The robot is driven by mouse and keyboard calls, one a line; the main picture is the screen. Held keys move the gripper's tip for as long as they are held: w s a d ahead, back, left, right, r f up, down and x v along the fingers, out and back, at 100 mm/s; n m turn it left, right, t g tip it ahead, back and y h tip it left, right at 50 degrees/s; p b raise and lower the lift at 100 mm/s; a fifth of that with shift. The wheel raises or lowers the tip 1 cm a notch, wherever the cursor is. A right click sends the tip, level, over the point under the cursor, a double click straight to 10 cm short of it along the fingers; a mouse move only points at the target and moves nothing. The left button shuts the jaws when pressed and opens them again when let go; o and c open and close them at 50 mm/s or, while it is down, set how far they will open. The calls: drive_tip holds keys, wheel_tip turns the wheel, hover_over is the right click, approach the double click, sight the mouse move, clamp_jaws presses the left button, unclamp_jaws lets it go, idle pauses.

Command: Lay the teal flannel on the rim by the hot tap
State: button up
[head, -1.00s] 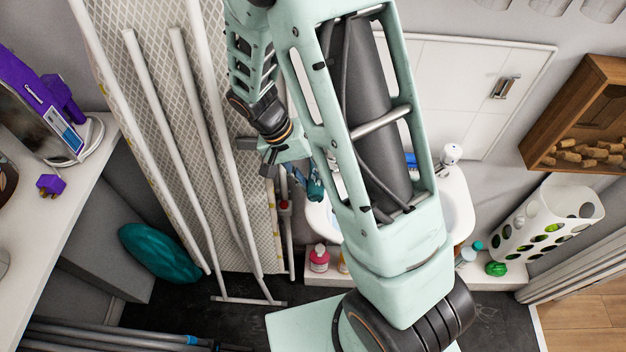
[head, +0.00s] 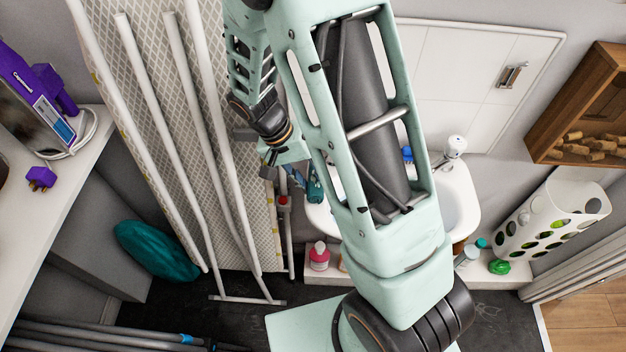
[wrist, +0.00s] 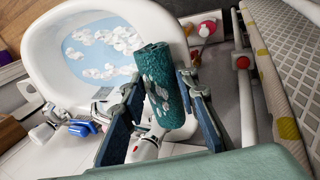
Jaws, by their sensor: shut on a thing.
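The teal flannel (wrist: 160,85) is a rolled bundle with pale patches. In the wrist view it sits between the two fingers of my gripper (wrist: 162,92), which is shut on it. It hangs over or near the edge of the white basin (wrist: 40,62); I cannot tell if it touches the rim. In the head view my gripper (head: 298,168) and the flannel (head: 315,188) are left of the basin (head: 462,200), partly hidden by my arm. One chrome tap (wrist: 42,132) stands on the rim; another (wrist: 146,148) shows behind my gripper. Which is hot is not clear.
A blue object (wrist: 80,129) lies on the rim between the taps. A pink bottle (head: 319,257) stands on a ledge below the basin. An ironing board (head: 150,60) and white poles stand close left of my gripper. A white holed holder (head: 550,225) is at the right.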

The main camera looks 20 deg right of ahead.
drive_tip(key=shift+f+b, duration=0.35)
drive_tip(key=shift+f, duration=0.05)
drive_tip(key=o, duration=1.1)
drive_tip(key=v, duration=1.2)
drive_tip(key=shift+w, duration=0.1)
